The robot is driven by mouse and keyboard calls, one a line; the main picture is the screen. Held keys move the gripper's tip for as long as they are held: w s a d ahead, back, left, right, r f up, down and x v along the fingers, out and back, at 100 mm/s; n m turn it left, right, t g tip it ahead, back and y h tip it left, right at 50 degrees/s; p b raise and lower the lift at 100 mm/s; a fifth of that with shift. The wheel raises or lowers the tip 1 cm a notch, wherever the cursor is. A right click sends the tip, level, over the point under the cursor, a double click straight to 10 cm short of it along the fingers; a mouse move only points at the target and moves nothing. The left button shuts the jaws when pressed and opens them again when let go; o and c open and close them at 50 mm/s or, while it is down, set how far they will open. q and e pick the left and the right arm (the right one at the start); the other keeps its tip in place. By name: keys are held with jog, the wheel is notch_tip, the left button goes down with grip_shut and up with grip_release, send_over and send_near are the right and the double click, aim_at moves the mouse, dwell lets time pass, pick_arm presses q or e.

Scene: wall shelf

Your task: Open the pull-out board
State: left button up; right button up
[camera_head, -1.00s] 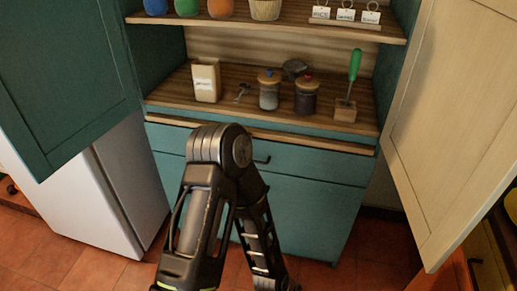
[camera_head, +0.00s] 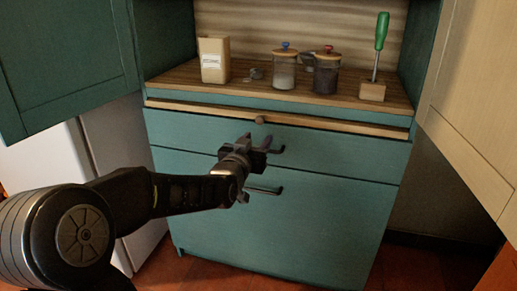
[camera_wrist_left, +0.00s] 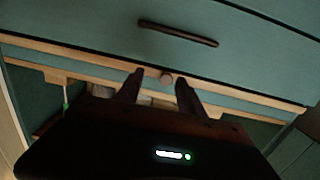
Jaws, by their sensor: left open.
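The pull-out board (camera_head: 200,108) is a thin light-wood strip below the teal cabinet's worktop, with a small round brown knob (camera_head: 260,120) at the middle of its front edge. It looks pushed in. My left gripper (camera_head: 268,145) is in front of the cabinet, just below the knob in the head view. In the left wrist view, the open fingers of the left gripper (camera_wrist_left: 160,77) lie on either side of the knob (camera_wrist_left: 167,79) in the picture, with the board's edge (camera_wrist_left: 235,93) running across. I cannot tell whether they touch it. My right gripper is not in view.
Below the board are an upper drawer (camera_head: 340,148) and a lower front (camera_head: 330,210), with dark handles close to my left gripper. Jars, a box (camera_head: 213,60) and a green-handled tool (camera_head: 381,32) stand on the worktop (camera_head: 180,82). Open doors (camera_head: 65,60) flank the cabinet.

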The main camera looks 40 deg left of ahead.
aim_at(259, 121)
pick_arm(q)
jog(key=shift+s+a+r, duration=0.25)
jog(key=shift+a+r, duration=0.15)
jog(key=shift+r, duration=0.15)
jog(key=shift+s+a+r, duration=0.25)
jog(key=shift+a+r, duration=0.1)
jog(key=shift+r, duration=0.2)
jog(key=shift+w, duration=0.1)
jog(key=x, duration=0.7)
jog(key=shift+w+a+b, duration=0.15)
jog(key=shift+w+b, duration=0.15)
jog(key=shift+b, duration=0.1)
jog(key=shift+r, duration=0.1)
grip_shut()
